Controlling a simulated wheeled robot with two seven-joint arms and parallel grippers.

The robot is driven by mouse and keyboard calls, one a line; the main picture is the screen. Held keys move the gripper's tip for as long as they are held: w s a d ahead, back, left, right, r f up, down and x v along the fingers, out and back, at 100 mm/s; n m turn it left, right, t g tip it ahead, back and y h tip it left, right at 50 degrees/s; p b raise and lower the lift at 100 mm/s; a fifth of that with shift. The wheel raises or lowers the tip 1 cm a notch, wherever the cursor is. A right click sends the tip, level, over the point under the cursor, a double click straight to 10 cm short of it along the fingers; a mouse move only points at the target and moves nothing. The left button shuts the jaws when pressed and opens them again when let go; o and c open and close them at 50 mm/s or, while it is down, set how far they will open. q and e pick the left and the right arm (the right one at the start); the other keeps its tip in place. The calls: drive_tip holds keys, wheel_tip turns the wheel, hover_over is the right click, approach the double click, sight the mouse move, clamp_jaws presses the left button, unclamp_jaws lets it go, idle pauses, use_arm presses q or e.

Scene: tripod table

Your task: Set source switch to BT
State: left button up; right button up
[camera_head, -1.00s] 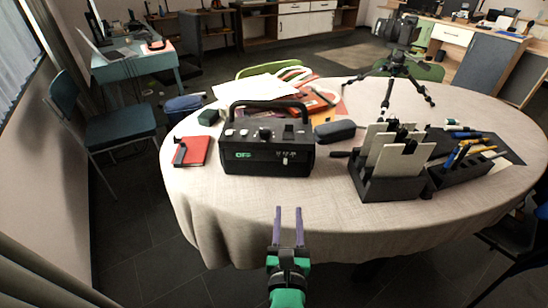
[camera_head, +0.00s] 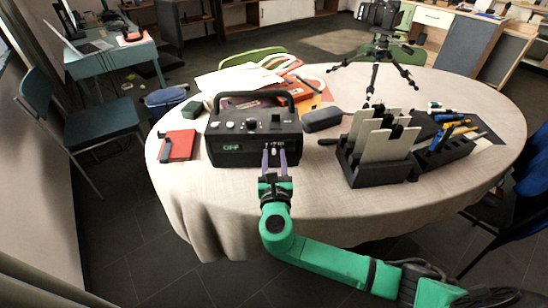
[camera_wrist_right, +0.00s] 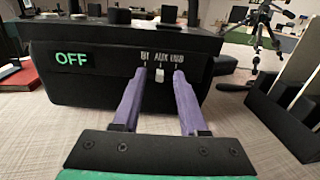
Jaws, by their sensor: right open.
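The black radio-like box (camera_head: 226,146) with a carry handle stands on the round table. Its front display reads OFF in green, also in the right wrist view (camera_wrist_right: 72,60). The source switch (camera_wrist_right: 160,75) is a small white slider under the labels BT, AUX and USB, and it sits at the middle, AUX. My right gripper (camera_head: 275,152) is open, its two purple fingers at the box front. In the right wrist view the fingers (camera_wrist_right: 160,74) stand on either side of the slider, with gaps on both sides. Whether the tips touch the panel I cannot tell. My left gripper is out of view.
A red notebook (camera_head: 179,146) lies left of the box. A dark case (camera_head: 322,119) and a black holder with pale panels (camera_head: 372,168) stand to its right. A tripod (camera_head: 378,70) is behind. The front cloth (camera_head: 220,200) is mostly clear.

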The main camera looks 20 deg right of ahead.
clamp_jaws()
idle(1.4)
